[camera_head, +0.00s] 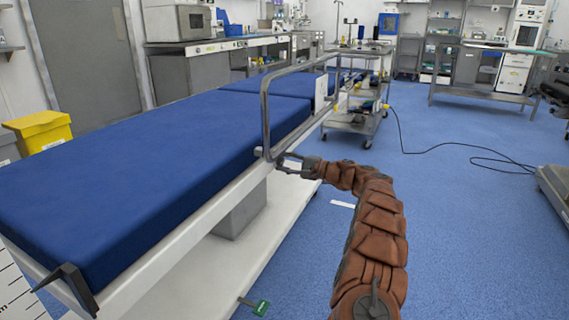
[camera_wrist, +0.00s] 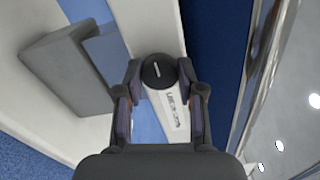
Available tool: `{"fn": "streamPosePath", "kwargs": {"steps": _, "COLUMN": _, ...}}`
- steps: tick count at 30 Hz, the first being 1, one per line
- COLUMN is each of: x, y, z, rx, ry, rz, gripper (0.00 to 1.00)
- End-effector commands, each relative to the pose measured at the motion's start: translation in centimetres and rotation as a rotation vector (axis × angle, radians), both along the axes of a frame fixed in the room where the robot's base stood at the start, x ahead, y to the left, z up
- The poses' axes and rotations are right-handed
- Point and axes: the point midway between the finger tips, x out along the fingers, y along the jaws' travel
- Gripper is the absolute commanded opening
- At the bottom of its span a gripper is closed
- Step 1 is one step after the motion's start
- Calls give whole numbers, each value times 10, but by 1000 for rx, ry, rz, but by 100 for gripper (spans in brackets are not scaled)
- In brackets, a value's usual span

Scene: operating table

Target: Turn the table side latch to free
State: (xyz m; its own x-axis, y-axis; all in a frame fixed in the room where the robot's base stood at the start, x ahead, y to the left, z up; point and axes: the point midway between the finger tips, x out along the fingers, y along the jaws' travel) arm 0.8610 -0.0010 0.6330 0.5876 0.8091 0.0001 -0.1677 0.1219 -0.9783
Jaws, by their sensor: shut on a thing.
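The latch shows in the wrist view as a round black knob (camera_wrist: 156,76) with a short white line, nearly upright in the picture. A white label plate (camera_wrist: 172,115) with dark lettering lies just below it; I cannot read the lettering clearly. My gripper (camera_wrist: 158,82) has one finger on each side of the knob and is shut on it. In the head view my gripper (camera_head: 287,165) is at the side edge of the operating table (camera_head: 215,205), near the foot of the metal side rail. The knob is too small or hidden to make out there.
The metal side rail (camera_head: 266,120) rises right beside my gripper. The blue mattress (camera_head: 130,150) lies on the table. The blue floor to the right is largely clear.

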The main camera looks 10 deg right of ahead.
Motion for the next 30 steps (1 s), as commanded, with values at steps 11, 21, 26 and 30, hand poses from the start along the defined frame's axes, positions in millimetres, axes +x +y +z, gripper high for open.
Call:
{"fn": "streamPosePath", "kwargs": {"steps": 11, "x": 0, "y": 0, "z": 0, "rx": -1, "ry": 1, "rz": 0, "gripper": 64}}
{"fn": "streamPosePath", "kwargs": {"steps": 21, "x": -4, "y": -7, "z": 0, "rx": 0, "ry": 0, "rz": -1, "gripper": 64}}
{"fn": "streamPosePath", "kwargs": {"steps": 26, "x": -18, "y": -27, "z": 1, "rx": 2, "ry": 0, "rz": -6, "gripper": 64}}
{"fn": "streamPosePath", "kwargs": {"steps": 30, "x": -34, "y": -48, "z": 2, "rx": 3, "ry": -1, "rz": -4, "gripper": 64}}
